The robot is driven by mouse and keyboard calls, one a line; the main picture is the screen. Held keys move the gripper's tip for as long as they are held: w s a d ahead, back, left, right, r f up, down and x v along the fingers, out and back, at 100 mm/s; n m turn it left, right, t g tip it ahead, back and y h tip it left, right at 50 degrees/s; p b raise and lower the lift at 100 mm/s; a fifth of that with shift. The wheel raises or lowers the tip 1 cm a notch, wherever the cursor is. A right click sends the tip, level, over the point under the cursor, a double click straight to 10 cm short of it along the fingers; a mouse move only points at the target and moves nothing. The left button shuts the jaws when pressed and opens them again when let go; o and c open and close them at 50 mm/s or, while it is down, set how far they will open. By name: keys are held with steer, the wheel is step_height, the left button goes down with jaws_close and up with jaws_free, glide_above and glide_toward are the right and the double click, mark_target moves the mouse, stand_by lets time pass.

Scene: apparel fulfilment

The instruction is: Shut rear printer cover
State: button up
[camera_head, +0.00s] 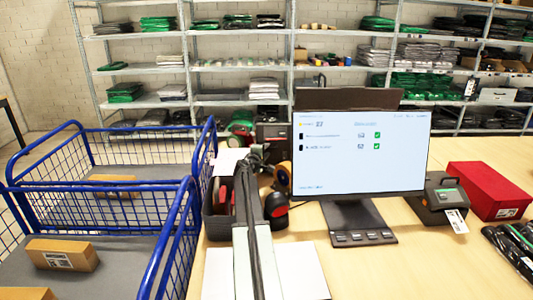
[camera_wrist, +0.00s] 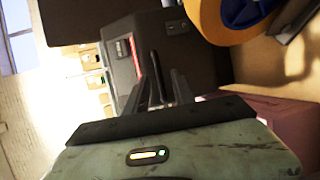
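The rear printer (camera_head: 272,136) is a dark box at the back of the desk, partly hidden behind my arm and the monitor. In the wrist view a dark printer body (camera_wrist: 190,50) with a control strip and a small red mark fills the upper middle. A large dark panel (camera_wrist: 80,20), which may be its cover, stands at upper left. I cannot tell how far the cover is open. My gripper (camera_wrist: 158,88) points at the printer with its fingers apart and nothing seen held; contact is unclear. In the head view my gripper (camera_head: 257,153) is small, just before the printer.
A monitor (camera_head: 360,150) stands right of my arm. A front label printer (camera_head: 440,200) and a red box (camera_head: 488,190) are further right. An orange tape roll (camera_wrist: 225,18) is close beside the printer. Blue wire carts (camera_head: 155,205) stand left; shelves (camera_head: 240,65) line the wall.

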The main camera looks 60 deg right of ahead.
steer(key=shift+x, duration=0.75)
jaws_close()
stand_by(0.8)
